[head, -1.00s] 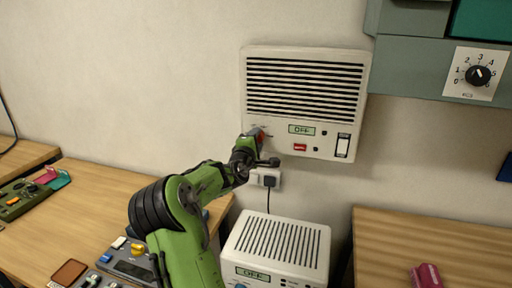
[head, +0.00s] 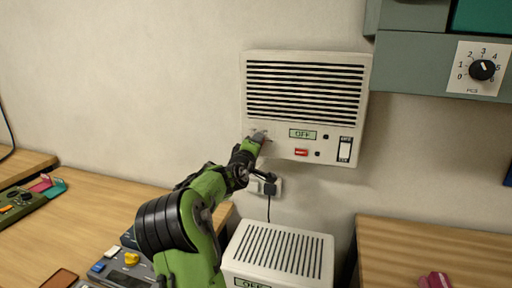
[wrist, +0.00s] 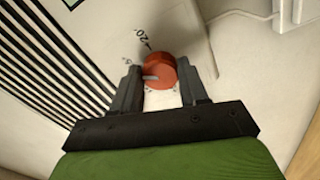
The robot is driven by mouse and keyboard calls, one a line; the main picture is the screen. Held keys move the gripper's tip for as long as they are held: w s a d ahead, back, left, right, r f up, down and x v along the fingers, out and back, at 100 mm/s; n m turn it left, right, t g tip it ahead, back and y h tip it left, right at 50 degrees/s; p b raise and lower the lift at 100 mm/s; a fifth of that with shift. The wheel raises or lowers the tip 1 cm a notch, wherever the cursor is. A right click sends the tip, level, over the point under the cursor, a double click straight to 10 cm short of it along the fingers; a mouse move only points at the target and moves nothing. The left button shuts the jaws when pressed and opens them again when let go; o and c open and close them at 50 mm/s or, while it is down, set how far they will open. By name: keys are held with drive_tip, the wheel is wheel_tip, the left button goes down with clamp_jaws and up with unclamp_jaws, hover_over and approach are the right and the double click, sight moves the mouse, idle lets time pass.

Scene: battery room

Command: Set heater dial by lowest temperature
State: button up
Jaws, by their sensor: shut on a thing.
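A white wall heater (head: 360,100) with dark slats hangs on the wall in the head view. Its small green display (head: 302,133) reads OFF. Its orange-red round dial (wrist: 160,70) shows in the wrist view between my fingertips, with a pale pointer mark at its left and "20" printed near it. My gripper (wrist: 160,82) is shut on the dial, one finger on each side. In the head view my gripper (head: 258,137) reaches the heater's lower left corner and hides the dial.
A second white unit (head: 325,255) stands below, with a wall socket (head: 276,186) behind. A black knob (head: 482,70) is on the grey cabinet at upper right. Wooden benches flank both sides.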

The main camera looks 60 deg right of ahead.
drive_tip(key=o, duration=1.1)
drive_tip(key=shift+c, duration=0.2)
drive_tip(key=s+a, duration=0.2)
drive_tip(key=a, duration=1.3)
drive_tip(key=shift+s+a+b, duration=0.25)
drive_tip(key=shift+a+b, duration=0.05)
